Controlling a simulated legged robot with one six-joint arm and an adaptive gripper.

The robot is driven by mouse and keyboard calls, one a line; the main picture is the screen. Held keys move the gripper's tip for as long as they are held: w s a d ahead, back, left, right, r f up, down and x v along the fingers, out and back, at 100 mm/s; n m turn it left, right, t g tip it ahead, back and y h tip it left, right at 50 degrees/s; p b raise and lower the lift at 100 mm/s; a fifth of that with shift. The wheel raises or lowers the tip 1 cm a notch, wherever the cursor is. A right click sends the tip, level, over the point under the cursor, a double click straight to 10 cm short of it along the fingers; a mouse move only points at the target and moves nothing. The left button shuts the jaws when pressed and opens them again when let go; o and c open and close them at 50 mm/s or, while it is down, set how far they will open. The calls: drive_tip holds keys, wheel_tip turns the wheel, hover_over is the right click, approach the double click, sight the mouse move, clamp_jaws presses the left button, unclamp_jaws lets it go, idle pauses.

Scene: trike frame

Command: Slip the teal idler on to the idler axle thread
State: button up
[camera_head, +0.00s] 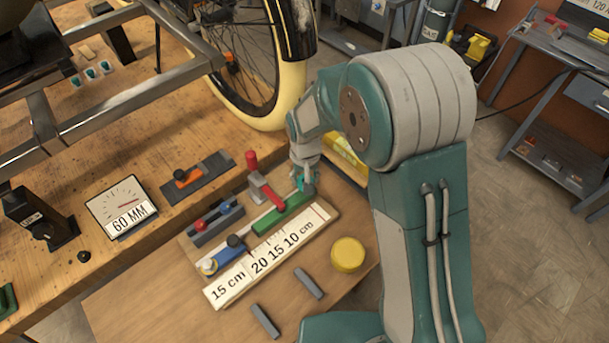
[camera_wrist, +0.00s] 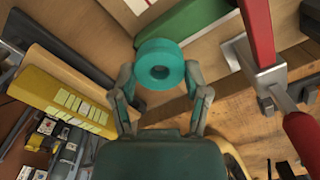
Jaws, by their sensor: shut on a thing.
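The teal idler (camera_wrist: 160,52) is a short round ring with a dark centre hole, held between both fingertips of my gripper (camera_wrist: 161,78) in the wrist view. Its hole faces the camera. In the head view my gripper (camera_head: 303,178) is low over the back end of the wooden fixture board, beside the red-handled clamp; the idler is mostly hidden there, with only a bit of teal showing. I cannot pick out the idler axle thread with certainty in either view.
A red-handled toggle clamp (camera_head: 265,188) stands close left of my gripper; it also shows in the wrist view (camera_wrist: 266,70). A green block (camera_head: 283,214) lies on the board. A yellow case (camera_wrist: 62,92) is on the other side. A yellow round (camera_head: 347,254) sits in front.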

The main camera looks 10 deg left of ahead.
drive_tip(key=shift+f, duration=1.45)
drive_tip(key=o, duration=1.1)
drive_tip(key=shift+c, duration=0.2)
drive_tip(key=shift+r, duration=0.1)
wheel_tip(320, 180, up, 12)
drive_tip(key=s+d+r+m+t, duration=0.1)
drive_tip(key=s+d+r+t, duration=0.35)
drive_tip(key=d+r, duration=0.8)
drive_tip(key=s+d+r+m, duration=0.1)
drive_tip(key=s+d+r, duration=0.1)
drive_tip(key=s+d, duration=0.2)
drive_tip(key=s+d+r+m+t, duration=0.1)
drive_tip(key=s+d, duration=0.3)
drive_tip(key=s, duration=0.7)
drive_tip(key=shift+d+r, duration=0.4)
drive_tip(key=shift+r, duration=0.2)
